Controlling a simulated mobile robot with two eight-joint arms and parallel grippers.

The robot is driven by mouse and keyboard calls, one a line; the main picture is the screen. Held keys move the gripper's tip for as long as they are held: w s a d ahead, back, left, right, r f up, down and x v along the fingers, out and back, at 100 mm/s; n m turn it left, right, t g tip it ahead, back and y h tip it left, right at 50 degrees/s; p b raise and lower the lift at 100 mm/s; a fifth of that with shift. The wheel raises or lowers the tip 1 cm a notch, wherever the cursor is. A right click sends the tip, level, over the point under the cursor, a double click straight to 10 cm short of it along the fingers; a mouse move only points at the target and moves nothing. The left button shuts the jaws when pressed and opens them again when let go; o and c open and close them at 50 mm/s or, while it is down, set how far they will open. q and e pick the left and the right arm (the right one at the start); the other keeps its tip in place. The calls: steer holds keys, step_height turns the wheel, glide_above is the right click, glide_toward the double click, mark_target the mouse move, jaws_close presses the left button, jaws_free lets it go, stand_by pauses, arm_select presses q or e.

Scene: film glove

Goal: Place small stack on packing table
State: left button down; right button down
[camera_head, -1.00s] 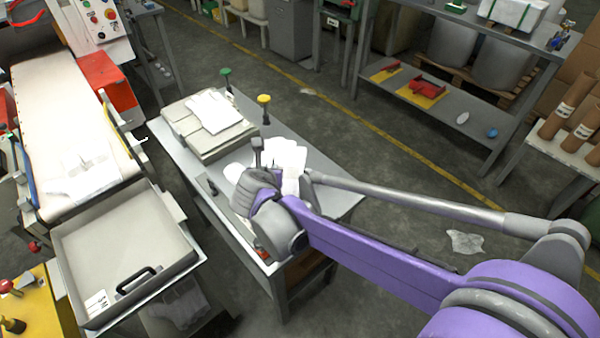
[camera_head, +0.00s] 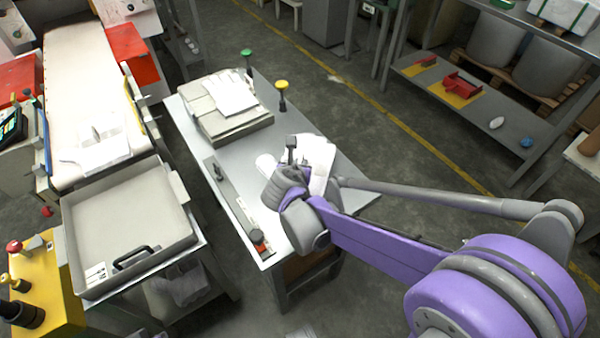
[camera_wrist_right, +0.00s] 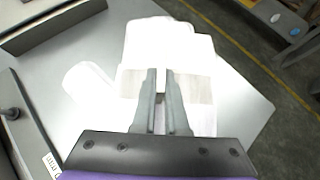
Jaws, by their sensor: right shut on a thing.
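The small stack (camera_head: 318,158) is a set of white, glove-shaped pieces with a pale band around it. In the right wrist view the stack (camera_wrist_right: 165,45) lies flat over the grey top of the packing table (camera_wrist_right: 85,125). My right gripper (camera_head: 291,152) is over the stack, with its two narrow fingers (camera_wrist_right: 161,75) close together and shut on it. The gripper and wrist hide part of the stack in the head view. The packing table (camera_head: 345,190) stands in the middle. I cannot tell whether the whole stack rests on it. My left gripper is not in view.
A long sealing bar (camera_head: 232,195) lies along the left edge. A large empty tray (camera_head: 130,225) is further left.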

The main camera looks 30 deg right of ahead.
steer(key=shift+f+b, duration=0.4)
steer(key=shift+f, duration=1.45)
steer(key=shift+f, duration=0.2)
steer(key=c, duration=0.9)
jaws_free()
steer(key=shift+c, duration=0.2)
